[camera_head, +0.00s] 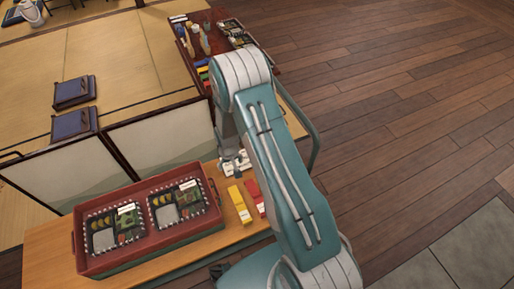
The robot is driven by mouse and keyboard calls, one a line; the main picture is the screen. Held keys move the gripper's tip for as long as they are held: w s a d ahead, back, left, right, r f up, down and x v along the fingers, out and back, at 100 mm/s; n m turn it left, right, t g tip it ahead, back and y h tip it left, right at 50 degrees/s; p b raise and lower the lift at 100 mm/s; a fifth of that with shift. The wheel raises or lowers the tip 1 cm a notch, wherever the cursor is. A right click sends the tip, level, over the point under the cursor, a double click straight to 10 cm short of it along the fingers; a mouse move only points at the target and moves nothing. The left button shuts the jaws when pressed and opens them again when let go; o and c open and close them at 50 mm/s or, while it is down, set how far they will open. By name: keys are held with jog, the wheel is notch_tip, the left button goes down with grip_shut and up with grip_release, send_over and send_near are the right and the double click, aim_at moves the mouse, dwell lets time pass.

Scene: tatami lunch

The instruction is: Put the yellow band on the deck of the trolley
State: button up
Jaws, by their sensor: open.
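A yellow band (239,204) with a pale label lies on the light wooden surface (46,261), just right of the red tray. A red band (255,197) lies beside it, partly covered by my arm. My gripper (234,165) is open, just beyond the upper ends of these bands in the picture; its fingers are small and partly hidden, and its height above the surface is unclear. A teal rail (313,143) shows right of my arm. I cannot tell for certain which surface is the trolley's deck.
The red tray (222,222) holds two lunch boxes. Low screens (160,138) stand behind it. A dark red table (231,19) at the back carries bottles, small boxes and coloured strips. Dark plank floor (410,100) lies open at the right.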

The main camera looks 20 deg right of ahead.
jog(key=s+r+t, duration=0.1)
jog(key=s+r, duration=0.2)
jog(key=r, duration=1.2)
jog(key=s+r+t, duration=0.1)
jog(key=s+r, duration=0.2)
jog(key=r, duration=1.3)
jog(key=s+r+t, duration=0.1)
jog(key=s+r, duration=0.5)
jog(key=s, duration=0.3)
jog(key=s+r+t, duration=0.1)
jog(key=s+r, duration=0.5)
jog(key=s, duration=0.4)
jog(key=shift+s+r+t, duration=0.25)
jog(key=shift+r+t, duration=0.05)
